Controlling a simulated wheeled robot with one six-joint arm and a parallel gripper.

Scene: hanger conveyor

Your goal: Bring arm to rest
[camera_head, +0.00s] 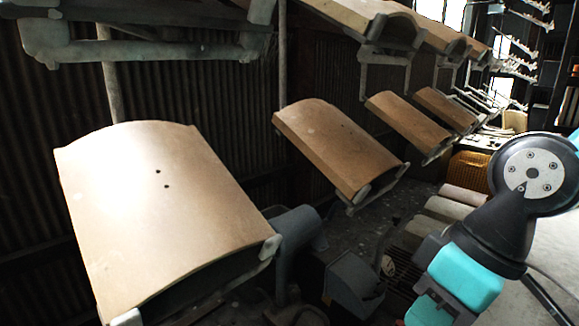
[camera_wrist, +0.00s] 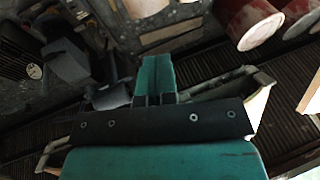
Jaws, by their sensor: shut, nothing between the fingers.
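My gripper (camera_wrist: 155,62) shows in the wrist view as two teal fingers pressed together, with nothing between them. Behind it lies a pale metal frame (camera_wrist: 262,82); I cannot tell whether the two touch. In the head view my black and teal arm (camera_head: 512,222) is at the lower right, bent downward beside the hanger line. The fingertips cannot be made out there.
Curved tan panels hang on metal hangers: a large one (camera_head: 160,210) at the near left, another (camera_head: 335,145) at centre and several farther back. Pale rollers (camera_head: 445,210) and grey machinery (camera_head: 355,285) lie below. Pale floor (camera_head: 555,245) is open at the right.

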